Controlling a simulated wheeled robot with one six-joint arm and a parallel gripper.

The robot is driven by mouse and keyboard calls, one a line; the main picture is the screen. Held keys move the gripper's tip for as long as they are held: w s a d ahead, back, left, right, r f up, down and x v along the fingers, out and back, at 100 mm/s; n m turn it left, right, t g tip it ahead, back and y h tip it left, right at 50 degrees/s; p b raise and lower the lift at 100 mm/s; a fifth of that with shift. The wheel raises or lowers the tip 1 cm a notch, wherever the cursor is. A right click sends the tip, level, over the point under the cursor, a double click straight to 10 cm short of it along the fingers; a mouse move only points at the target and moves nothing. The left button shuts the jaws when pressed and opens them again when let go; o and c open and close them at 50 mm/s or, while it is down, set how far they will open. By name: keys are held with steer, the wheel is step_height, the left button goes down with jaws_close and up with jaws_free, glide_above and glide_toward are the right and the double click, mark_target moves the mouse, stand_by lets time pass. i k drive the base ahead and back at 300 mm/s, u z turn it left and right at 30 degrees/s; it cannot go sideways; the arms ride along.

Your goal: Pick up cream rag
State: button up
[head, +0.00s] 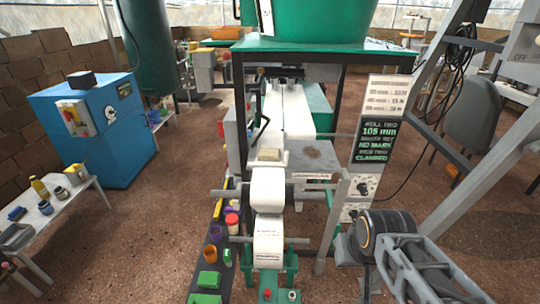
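A small folded cream-tan piece (270,154), which looks like the cream rag, lies on the pale plate of the machine in the middle of the head view. It sits just above the upper white paper roll (268,188). Nothing covers it. Part of my arm, with a dark round joint and grey links, shows at the lower right, well to the right of the rag and apart from it. My gripper's fingers cannot be made out in this view.
The green-topped machine frame (238,110) and a sign board (375,140) stand around the rag. A lower paper roll (268,245) hangs in front. A dark side shelf (205,270) holds cups and green blocks. A blue cabinet (95,125) and white bench (58,200) stand left.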

mark_target(268, 154)
steer(key=z, duration=1.55)
steer(key=i, duration=0.6)
steer(key=u, duration=2.7)
steer(key=i, duration=0.5)
